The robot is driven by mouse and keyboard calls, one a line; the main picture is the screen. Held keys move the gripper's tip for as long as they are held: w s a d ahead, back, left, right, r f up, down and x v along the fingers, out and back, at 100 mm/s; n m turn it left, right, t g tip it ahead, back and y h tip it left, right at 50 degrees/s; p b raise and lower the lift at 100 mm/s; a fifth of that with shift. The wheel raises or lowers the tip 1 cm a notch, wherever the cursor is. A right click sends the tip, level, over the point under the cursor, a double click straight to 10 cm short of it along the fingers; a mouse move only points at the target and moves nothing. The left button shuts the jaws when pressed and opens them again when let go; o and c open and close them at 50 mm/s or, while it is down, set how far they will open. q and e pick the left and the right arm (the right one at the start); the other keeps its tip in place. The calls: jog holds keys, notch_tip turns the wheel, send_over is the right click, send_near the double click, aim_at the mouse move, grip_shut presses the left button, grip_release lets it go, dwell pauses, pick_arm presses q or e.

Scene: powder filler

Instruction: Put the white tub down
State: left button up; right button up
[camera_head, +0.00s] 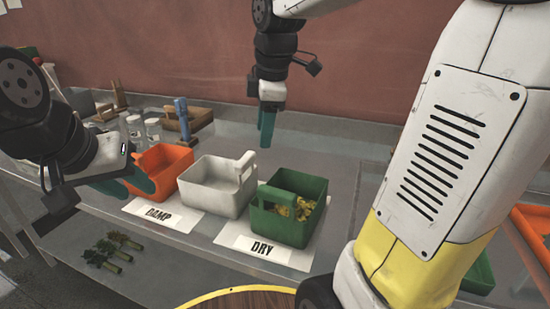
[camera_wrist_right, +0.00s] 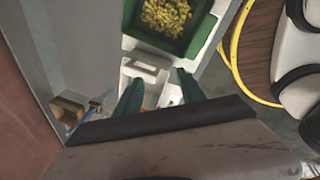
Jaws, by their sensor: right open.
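The white tub (camera_head: 205,186) stands upright on the metal bench, between an orange tub (camera_head: 168,160) and a green tub (camera_head: 293,227). Its raised handle is on its right side. My right gripper (camera_head: 267,138) is open and empty, pointing down above and behind the white tub, apart from it. In the right wrist view the white tub (camera_wrist_right: 147,69) shows between and beyond the two teal fingers (camera_wrist_right: 160,82). My left gripper (camera_head: 135,184) is low at the left, in front of the orange tub; its finger gap is unclear.
The green tub holds yellow pieces (camera_head: 303,208). A DAMP card (camera_head: 160,214) and a DRY card (camera_head: 262,249) lie along the bench front. Herb bundles (camera_head: 112,252) lie on a lower surface. Glass jars (camera_head: 153,130) and a blue-handled tool (camera_head: 183,118) stand behind.

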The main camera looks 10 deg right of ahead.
jog(key=s+d+f+m+t, duration=0.1)
jog(key=s+m, duration=0.5)
jog(key=m, duration=0.2)
jog(key=s+d+f+m+t+y, duration=0.1)
jog(key=s+m+t, duration=0.1)
jog(key=s+m, duration=0.4)
jog(key=m, duration=0.2)
jog(key=shift+s+d+f+m+t, duration=0.25)
jog(key=shift+s+f+m+t, duration=0.05)
jog(key=shift+s+f, duration=0.1)
